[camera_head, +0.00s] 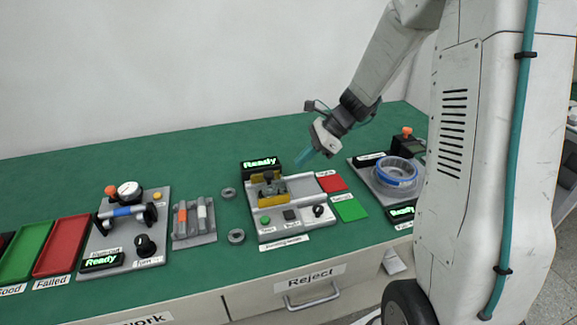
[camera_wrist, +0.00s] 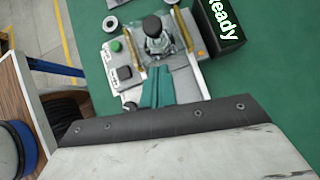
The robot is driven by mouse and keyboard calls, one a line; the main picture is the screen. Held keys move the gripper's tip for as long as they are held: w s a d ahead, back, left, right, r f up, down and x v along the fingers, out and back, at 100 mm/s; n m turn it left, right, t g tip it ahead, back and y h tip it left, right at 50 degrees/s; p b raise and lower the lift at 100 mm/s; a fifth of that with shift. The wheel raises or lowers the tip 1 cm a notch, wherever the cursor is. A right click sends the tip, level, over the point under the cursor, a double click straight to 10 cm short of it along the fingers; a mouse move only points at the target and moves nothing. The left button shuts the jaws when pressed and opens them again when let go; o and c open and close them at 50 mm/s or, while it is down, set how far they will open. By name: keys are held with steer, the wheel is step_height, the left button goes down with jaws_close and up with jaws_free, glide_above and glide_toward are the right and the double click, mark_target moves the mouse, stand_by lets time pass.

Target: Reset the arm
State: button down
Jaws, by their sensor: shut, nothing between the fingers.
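My gripper (camera_head: 306,157) hangs from the arm above the green table, at the right edge of the middle station (camera_head: 290,232) in the head view. Its teal fingers are shut and hold nothing. In the wrist view my gripper (camera_wrist: 157,88) shows as teal fingers over the lower part of the same station (camera_wrist: 189,83). The station has yellow side plates, a dark knobbed part (camera_wrist: 153,28) between them, a green button and a black button. The fingers appear above the station; I cannot tell the exact height.
A "Ready" display (camera_head: 261,164) stands behind the middle station. A station with a blue ring (camera_head: 397,183) is at right, red and green pads (camera_head: 350,209) beside it. At left are a gauge station (camera_head: 121,233), a rack (camera_head: 193,220), two metal rings and trays (camera_head: 62,245). The table's back is bare.

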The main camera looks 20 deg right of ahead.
steer(key=v, duration=0.7)
steer(key=s+a+r+n+h, duration=0.2)
steer(key=s+a+r+n, duration=0.1)
steer(key=s+n, duration=0.4)
steer(key=s+a+r+n+h, duration=0.3)
steer(key=s+n, duration=0.4)
steer(key=s, duration=0.4)
steer(key=s+a+r+n+g+h, duration=0.1)
steer(key=s+a+r+n+h, duration=0.1)
steer(key=s+n, duration=0.5)
steer(key=s+a, duration=0.1)
steer(key=s, duration=0.2)
steer(key=shift+a+r+n+h, duration=0.3)
steer(key=shift+a+r+h, duration=0.05)
steer(key=shift+r+h, duration=0.05)
steer(key=shift+w, duration=0.1)
